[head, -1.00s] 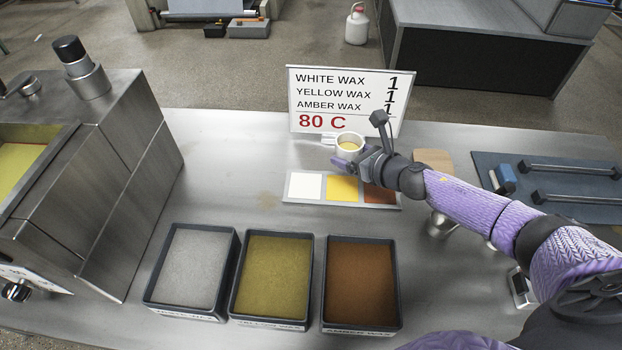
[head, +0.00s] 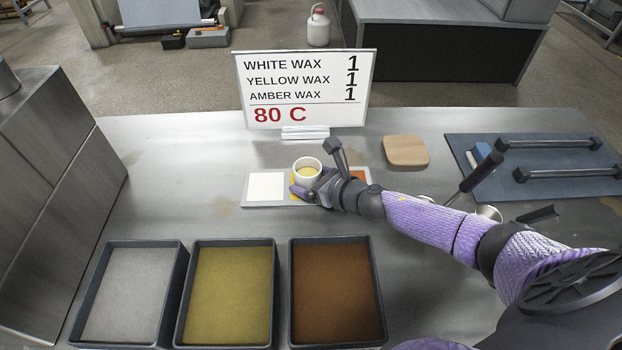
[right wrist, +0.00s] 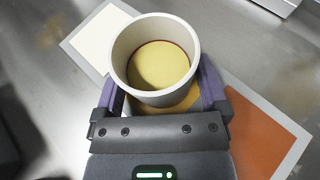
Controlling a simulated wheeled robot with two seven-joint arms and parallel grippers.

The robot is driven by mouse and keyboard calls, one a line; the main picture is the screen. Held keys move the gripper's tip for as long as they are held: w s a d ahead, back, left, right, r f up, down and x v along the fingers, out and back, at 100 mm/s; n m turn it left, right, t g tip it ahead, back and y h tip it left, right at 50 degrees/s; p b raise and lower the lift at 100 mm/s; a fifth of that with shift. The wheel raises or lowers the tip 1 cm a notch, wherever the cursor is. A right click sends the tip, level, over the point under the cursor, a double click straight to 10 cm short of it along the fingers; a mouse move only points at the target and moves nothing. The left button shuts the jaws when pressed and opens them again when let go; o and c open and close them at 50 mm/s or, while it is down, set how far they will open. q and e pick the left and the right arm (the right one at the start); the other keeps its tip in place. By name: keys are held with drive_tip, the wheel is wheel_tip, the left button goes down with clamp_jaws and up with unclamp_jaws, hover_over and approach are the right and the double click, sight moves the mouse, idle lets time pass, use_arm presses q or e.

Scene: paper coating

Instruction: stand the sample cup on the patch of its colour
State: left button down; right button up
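The sample cup (head: 307,171) is white and holds something yellow; it stands upright at the yellow patch (right wrist: 183,104) of the patch card. In the right wrist view the cup (right wrist: 117,70) sits between my right gripper's purple fingers, which appear to touch its sides. My right gripper (head: 310,187) is shut on it. The white patch (head: 267,186) is left of the cup, and the amber patch (head: 360,175) is right, partly behind my gripper. Most of the yellow patch is hidden. I cannot tell whether the cup's base touches it. My left gripper is out of view.
A wax sign (head: 305,88) stands behind the card. White, yellow and amber trays (head: 241,242) line the front. A wooden block (head: 406,151) and a blue board with bars (head: 455,150) lie to the right. Bare steel is free left of the card.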

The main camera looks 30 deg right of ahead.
drive_tip(key=shift+r, duration=0.15)
drive_tip(key=shift+s+r+p, duration=0.15)
drive_tip(key=shift+p, duration=0.15)
drive_tip(key=p+v, duration=0.1)
drive_tip(key=v, duration=1)
drive_tip(key=shift+s+d+r+p, duration=0.1)
drive_tip(key=shift+s+d+p, duration=0.05)
drive_tip(key=shift+s+p, duration=0.2)
